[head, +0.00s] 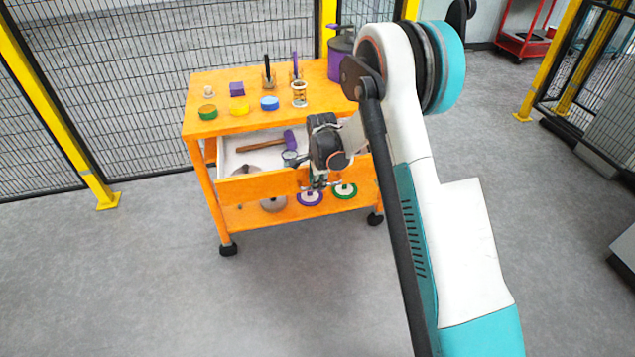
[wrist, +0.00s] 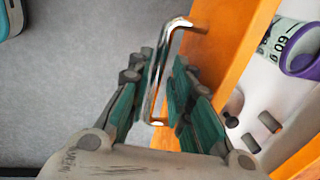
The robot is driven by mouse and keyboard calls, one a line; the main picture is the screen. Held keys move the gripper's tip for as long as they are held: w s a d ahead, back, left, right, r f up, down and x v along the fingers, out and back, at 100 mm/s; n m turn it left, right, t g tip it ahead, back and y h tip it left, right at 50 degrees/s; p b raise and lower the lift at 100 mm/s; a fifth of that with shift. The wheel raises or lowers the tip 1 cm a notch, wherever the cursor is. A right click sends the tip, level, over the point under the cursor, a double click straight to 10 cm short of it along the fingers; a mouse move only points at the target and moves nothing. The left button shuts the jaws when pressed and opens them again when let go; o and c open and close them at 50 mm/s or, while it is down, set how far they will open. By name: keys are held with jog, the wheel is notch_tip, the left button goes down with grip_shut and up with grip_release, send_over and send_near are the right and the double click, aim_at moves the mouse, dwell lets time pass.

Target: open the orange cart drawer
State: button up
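The orange cart (head: 310,120) stands ahead of me, and its drawer (head: 250,188) is pulled out, showing a white inside. The drawer's orange front panel (wrist: 230,45) and its shiny metal handle (wrist: 158,75) show in the wrist view. My gripper (head: 318,180) is at the drawer front, right of its middle. The handle is hidden by my gripper in the head view.
The drawer holds a purple-headed hammer (head: 262,146) and other items. Jars, coloured discs and a purple can (head: 340,58) stand on the cart top. Discs lie on the lower shelf. Mesh fence (head: 130,90) runs behind; the floor (head: 150,270) in front is clear.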

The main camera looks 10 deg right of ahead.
notch_tip(320, 180, up, 11)
jog(key=s, duration=0.2)
jog(key=shift+r, duration=0.2)
jog(key=shift+s, duration=0.1)
jog(key=s+r+n+t, duration=0.2)
jog(key=s+r+n, duration=0.6)
jog(key=s+r, duration=0.85)
jog(key=s+n+t, duration=0.3)
jog(key=s+n, duration=0.7)
jog(key=s, duration=0.8)
jog(key=shift+s+d+r, duration=0.25)
jog(key=shift+s+r, duration=0.1)
jog(key=shift+s, duration=0.05)
